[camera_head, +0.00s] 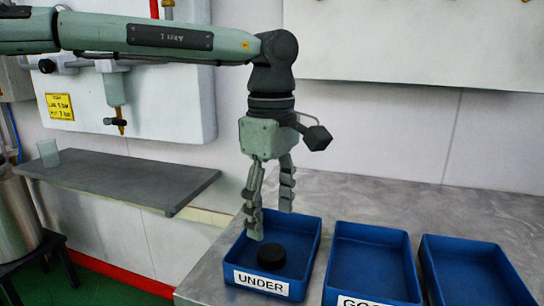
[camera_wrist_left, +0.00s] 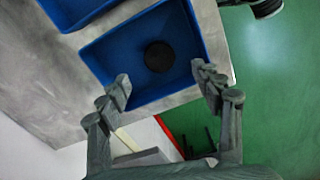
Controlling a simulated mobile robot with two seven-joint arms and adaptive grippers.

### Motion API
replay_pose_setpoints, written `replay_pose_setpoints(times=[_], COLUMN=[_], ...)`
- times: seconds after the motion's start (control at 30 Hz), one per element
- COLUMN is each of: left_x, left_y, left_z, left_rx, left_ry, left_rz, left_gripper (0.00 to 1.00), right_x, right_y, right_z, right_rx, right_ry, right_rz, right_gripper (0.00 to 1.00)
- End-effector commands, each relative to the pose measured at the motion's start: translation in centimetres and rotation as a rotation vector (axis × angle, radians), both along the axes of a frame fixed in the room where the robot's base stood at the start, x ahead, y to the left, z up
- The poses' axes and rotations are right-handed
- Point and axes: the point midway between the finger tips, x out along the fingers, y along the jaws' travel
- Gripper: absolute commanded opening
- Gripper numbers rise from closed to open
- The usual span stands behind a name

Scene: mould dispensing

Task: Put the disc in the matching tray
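A black disc (camera_head: 271,256) lies on the floor of the blue tray labelled "UNDER" (camera_head: 312,243). My left gripper (camera_head: 270,224) is above this tray with its fingers apart and nothing between them. In the left wrist view the disc (camera_wrist_left: 159,57) lies in the blue tray (camera_wrist_left: 110,52), beyond the open fingertips of my left gripper (camera_wrist_left: 163,85). A second blue tray (camera_head: 412,270), with a partly cut-off label starting "GO", is to the right. A third blue tray (camera_head: 428,262) stands at the far right, its label out of view. Both look empty. My right gripper is not in view.
The trays stand side by side on a grey metal table (camera_head: 385,200) with free room behind them. A dark shelf (camera_head: 130,180) with a small clear cup (camera_head: 48,153) is at the left. A wall-mounted dispenser (camera_head: 114,90) hangs above it.

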Motion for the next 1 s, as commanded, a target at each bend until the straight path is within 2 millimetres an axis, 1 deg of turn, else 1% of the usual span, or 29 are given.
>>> replay_pose_setpoints(times=[0.2, 0.27, 0.33, 0.47, 0.6, 0.73, 0.8, 0.9, 1.0], left_x=[0.0, 0.0, 0.1, 0.0, 0.0, 0.0, 0.0, 0.0, 0.0], left_y=[0.0, 0.0, 0.0, -0.1, -0.1, -0.1, 0.0, 0.0, 0.0], left_z=[0.1, 0.4, 1.1, 3.4, 6.5, 9.1, 10.2, 11.3, 11.8], left_rx=[0.0, -0.001, -0.001, -0.004, -0.002, -0.002, -0.001, -0.001, 0.0], left_ry=[0.0, -0.001, -0.002, -0.002, -0.001, -0.002, -0.002, -0.001, 0.0], left_rz=[0.0, 0.0, 0.001, 0.001, 0.001, 0.0, 0.001, 0.0, 0.001], left_gripper=[0.66, 0.66, 0.66, 0.66, 0.66, 0.66, 0.66, 0.66, 0.66], right_x=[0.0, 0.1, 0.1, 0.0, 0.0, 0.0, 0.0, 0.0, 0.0], right_y=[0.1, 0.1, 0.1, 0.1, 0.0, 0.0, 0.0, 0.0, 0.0], right_z=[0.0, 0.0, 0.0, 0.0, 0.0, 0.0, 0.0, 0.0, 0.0], right_rx=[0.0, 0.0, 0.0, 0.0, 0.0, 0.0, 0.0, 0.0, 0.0], right_ry=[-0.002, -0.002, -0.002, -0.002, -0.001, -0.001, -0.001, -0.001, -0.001], right_rz=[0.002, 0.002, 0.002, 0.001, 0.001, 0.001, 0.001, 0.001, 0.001], right_gripper=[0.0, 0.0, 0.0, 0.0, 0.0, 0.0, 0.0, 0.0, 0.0])
